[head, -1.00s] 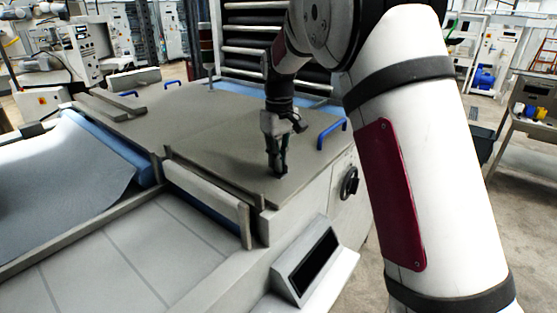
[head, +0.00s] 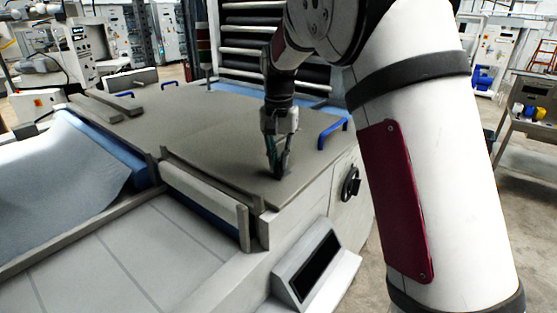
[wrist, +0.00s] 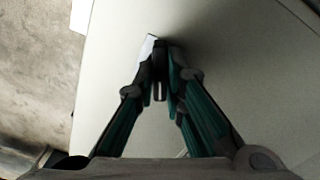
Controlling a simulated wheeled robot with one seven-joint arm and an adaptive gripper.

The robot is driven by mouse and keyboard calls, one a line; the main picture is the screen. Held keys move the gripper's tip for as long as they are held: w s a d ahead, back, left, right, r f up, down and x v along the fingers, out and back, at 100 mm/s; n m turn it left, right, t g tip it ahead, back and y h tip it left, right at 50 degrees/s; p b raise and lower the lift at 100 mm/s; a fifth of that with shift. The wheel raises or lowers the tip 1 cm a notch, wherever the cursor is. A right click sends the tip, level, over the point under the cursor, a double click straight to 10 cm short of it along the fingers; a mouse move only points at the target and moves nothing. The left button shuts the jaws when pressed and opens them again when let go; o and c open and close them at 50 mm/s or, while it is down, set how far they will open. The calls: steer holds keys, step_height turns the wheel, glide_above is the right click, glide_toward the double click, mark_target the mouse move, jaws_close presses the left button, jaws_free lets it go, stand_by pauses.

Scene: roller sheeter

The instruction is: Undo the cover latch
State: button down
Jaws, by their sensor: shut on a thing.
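The cover is a flat grey-brown panel (head: 215,125) on top of the machine, with blue handles on it. My gripper (head: 278,172) points down at the cover's right part, near its right edge. In the wrist view its two green-sided fingers (wrist: 161,60) come together on a small dark upright piece, the cover latch (wrist: 160,84). The latch is mostly hidden between the fingertips, so its exact angle cannot be told. In the head view the fingers hide the latch.
A blue handle (head: 332,133) stands close to the right of my gripper. A black handwheel (head: 350,184) is on the machine's side. A tilted panel with a dark screen (head: 318,268) is at the front. Blue-grey sheet (head: 60,165) lies at the left.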

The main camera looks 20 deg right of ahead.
mark_target(279, 163)
steer(key=m, duration=0.4)
steer(key=shift+m, duration=0.3)
stand_by(0.4)
steer(key=c, duration=1.7)
jaws_free()
steer(key=shift+o, duration=0.2)
steer(key=shift+r, duration=0.1)
step_height(279, 163, up, 12)
